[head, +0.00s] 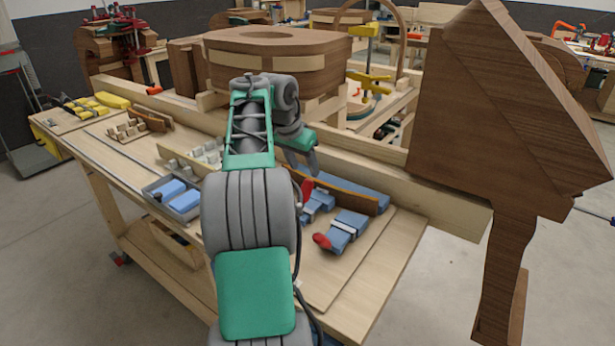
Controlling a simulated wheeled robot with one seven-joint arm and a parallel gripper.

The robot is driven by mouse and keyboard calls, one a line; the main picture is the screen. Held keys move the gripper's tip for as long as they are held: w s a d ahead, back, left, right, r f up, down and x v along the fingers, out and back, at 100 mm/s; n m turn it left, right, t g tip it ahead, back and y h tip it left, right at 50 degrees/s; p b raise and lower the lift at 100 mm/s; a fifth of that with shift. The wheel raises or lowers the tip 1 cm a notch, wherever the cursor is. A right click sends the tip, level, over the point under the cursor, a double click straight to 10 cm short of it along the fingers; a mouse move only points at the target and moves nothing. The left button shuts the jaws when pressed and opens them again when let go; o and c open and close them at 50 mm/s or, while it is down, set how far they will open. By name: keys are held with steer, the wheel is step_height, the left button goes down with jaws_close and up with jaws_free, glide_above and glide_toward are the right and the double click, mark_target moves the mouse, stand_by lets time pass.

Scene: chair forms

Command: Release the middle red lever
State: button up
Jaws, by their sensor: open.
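A row of blue clamps stands on the workbench (398,243) beside a curved brown wooden strip (350,194). The nearest clamp (347,228) has a red lever (322,241) at its left end. A second red lever (307,187) shows farther back, by a second blue clamp (318,204), partly hidden behind my arm. I cannot see whether a third lever sits behind my arm. My gripper (302,166) is open and empty, pointing down just above and behind the second lever. I cannot tell whether it touches that lever.
A long wooden beam (455,205) runs behind the clamps. A large brown chair form (500,110) stands at the right, and a rounded wooden form (275,45) at the back. A grey tray (172,198) with blue blocks lies to the left. The bench's front right is clear.

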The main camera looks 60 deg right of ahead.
mark_target(308, 179)
steer(key=x, duration=0.6)
steer(key=shift+d+f, duration=0.1)
steer(key=shift+f, duration=0.2)
steer(key=shift+c, duration=0.2)
jaws_close()
stand_by(0.8)
